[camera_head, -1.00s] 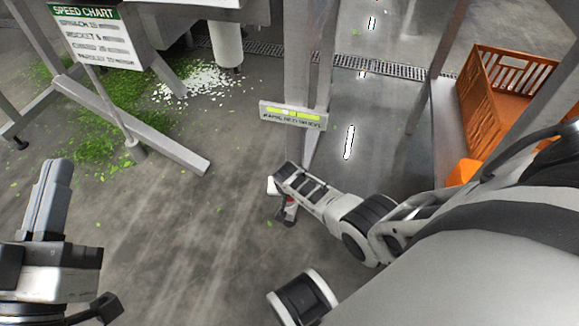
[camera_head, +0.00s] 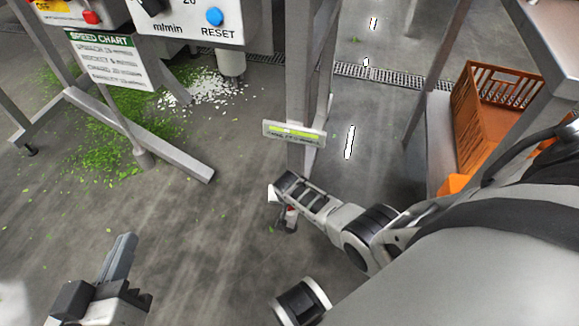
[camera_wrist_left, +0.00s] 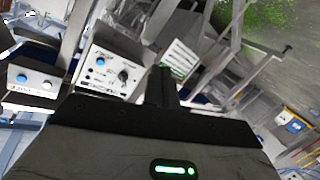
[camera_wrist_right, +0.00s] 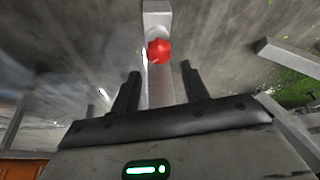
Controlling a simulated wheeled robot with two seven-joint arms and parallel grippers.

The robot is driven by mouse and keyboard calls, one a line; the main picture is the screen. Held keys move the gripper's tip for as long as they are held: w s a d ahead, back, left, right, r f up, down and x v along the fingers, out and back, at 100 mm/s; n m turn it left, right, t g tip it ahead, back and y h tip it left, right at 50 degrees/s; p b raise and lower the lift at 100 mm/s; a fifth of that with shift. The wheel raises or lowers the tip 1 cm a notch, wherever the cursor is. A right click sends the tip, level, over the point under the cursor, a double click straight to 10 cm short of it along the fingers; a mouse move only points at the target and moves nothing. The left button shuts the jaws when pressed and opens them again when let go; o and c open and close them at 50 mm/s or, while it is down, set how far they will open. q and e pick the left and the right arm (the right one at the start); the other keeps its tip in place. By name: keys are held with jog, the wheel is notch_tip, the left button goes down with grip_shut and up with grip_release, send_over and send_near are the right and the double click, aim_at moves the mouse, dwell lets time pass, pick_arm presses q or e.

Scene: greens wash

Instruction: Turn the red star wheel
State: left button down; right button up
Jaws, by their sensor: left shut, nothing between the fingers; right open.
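The red star wheel (camera_wrist_right: 159,50) shows in the right wrist view, on the front of a pale grey box-section piece. It lies ahead of my right gripper (camera_wrist_right: 160,72), roughly midway between the two open fingers, and appears beyond their tips. In the head view only a small red part of the wheel (camera_head: 290,211) shows beside my right gripper; the rest is hidden. My left gripper (camera_head: 127,246) is shut and empty at the lower left of the head view, well away from the wheel. Its closed fingers (camera_wrist_left: 161,86) also show in the left wrist view.
A control panel (camera_head: 180,27) with a blue RESET button stands at the upper left, above a speed chart (camera_head: 110,62). A steel post with a yellow-green gauge label (camera_head: 294,133) stands behind the right gripper. An orange crate (camera_head: 480,125) sits at right. Leaves litter the floor.

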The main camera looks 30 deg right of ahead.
pick_arm(q)
jog(key=a+f+g+y+p, duration=0.1)
jog(key=f+g+p, duration=0.1)
jog(key=p, duration=0.3)
jog(key=s+a+f+g+y+p, duration=0.1)
jog(key=a+f+g+y+p, duration=0.1)
jog(key=p, duration=0.2)
jog(key=shift+s+a+f+m+p, duration=0.1)
jog(key=shift+s+a+m+p, duration=0.1)
jog(key=shift+m+p, duration=0.2)
pick_arm(e)
jog(key=v, duration=1)
pick_arm(q)
jog(key=shift+w, duration=0.1)
pick_arm(e)
jog(key=shift+a, duration=0.1)
